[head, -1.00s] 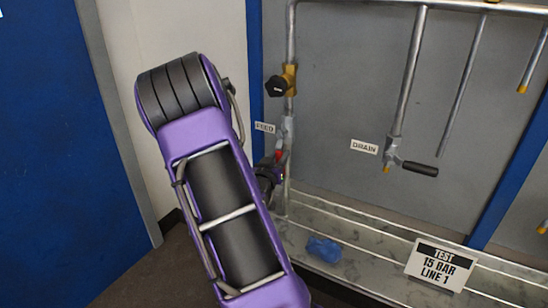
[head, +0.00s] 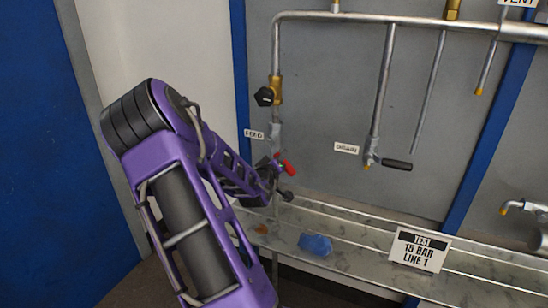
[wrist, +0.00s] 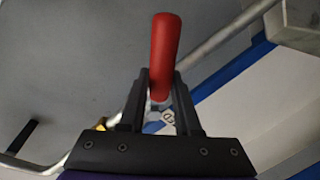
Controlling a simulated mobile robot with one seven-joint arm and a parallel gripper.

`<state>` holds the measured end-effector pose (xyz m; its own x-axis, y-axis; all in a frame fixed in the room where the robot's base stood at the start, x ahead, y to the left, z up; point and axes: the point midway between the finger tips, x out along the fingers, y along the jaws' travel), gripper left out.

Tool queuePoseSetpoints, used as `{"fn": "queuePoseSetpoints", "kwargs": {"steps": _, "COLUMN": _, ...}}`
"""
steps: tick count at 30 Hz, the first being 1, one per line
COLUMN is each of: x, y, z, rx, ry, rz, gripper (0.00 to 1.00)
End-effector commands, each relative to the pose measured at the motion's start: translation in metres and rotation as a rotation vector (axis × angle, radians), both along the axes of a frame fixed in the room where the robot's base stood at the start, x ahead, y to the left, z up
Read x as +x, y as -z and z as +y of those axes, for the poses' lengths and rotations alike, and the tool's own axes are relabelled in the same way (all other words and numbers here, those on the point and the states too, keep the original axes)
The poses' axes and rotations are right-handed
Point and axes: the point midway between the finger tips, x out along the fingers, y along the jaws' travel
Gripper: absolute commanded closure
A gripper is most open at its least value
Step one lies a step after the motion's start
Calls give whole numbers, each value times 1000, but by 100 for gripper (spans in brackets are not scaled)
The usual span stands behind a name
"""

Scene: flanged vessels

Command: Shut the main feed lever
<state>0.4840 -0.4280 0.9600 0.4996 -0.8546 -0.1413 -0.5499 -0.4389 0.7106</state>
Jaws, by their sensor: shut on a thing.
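The red feed lever (head: 288,167) shows on the left pipe, below the FEED label (head: 254,134). In the wrist view the red lever handle (wrist: 164,50) stands up between the two fingers. My gripper (wrist: 161,85) is shut on the handle. In the head view my gripper (head: 275,165) is at the lever, partly hidden by my purple arm. The arm and gripper hide most of the valve body under the lever.
A black-knobbed brass valve (head: 266,95) sits above on the same pipe. The DRAIN valve's black lever (head: 397,164) lies to the right. A blue cloth (head: 315,244) and a TEST sign (head: 419,249) are on the shelf (head: 360,258) below.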

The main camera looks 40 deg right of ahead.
Motion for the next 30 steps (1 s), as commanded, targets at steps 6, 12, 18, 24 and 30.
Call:
{"fn": "queuePoseSetpoints", "kwargs": {"steps": 6, "x": -7, "y": -13, "z": -2, "rx": -79, "ry": -2, "rz": 196, "gripper": 100}}
{"fn": "queuePoseSetpoints", "kwargs": {"steps": 12, "x": -11, "y": -23, "z": -4, "rx": -151, "ry": -1, "rz": 367, "gripper": 100}}
{"fn": "queuePoseSetpoints", "kwargs": {"steps": 18, "x": -14, "y": -31, "z": -5, "rx": -213, "ry": -1, "rz": 515, "gripper": 100}}
{"fn": "queuePoseSetpoints", "kwargs": {"steps": 24, "x": -15, "y": -37, "z": -6, "rx": -259, "ry": 0, "rz": 625, "gripper": 100}}
{"fn": "queuePoseSetpoints", "kwargs": {"steps": 30, "x": -15, "y": -40, "z": -6, "rx": -285, "ry": 0, "rz": 689, "gripper": 100}}
